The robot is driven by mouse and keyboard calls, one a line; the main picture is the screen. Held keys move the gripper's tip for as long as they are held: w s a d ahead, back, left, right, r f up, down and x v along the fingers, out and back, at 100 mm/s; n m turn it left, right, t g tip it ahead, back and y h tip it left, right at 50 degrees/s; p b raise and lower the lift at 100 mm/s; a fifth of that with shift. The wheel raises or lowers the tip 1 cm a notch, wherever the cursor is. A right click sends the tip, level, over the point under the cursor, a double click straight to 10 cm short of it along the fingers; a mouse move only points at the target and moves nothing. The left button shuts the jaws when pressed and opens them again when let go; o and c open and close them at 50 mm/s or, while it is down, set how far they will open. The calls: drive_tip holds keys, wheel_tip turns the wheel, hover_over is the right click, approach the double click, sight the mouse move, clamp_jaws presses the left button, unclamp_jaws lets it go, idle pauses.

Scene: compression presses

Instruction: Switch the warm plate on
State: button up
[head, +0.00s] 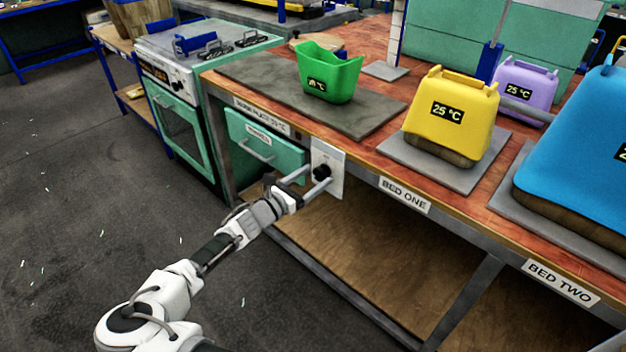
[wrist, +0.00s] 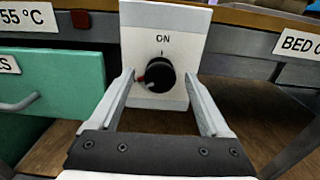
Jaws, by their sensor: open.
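The warm plate (head: 262,74) is a flat grey slab on the bench top, with a "55 °C" label on the bench edge. Its switch panel (head: 333,158) is a pale plate on the bench front with a black round knob (wrist: 160,75). "ON" and a short tick stand above the knob. A pale mark on the knob points lower left, near a red spot. My gripper (wrist: 159,90) is open, one finger on each side of the knob; I cannot tell whether either touches it. A dark red lamp (wrist: 80,18) beside the label looks unlit.
A green tub (head: 325,80) reading 25 °C stands on the plate. A teal drawer (head: 262,150) is left of the panel. A yellow press (head: 450,115) sits on bed one, a blue one (head: 580,150) on bed two. Open floor lies left of my arm.

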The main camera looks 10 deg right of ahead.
clamp_jaws()
idle(0.5)
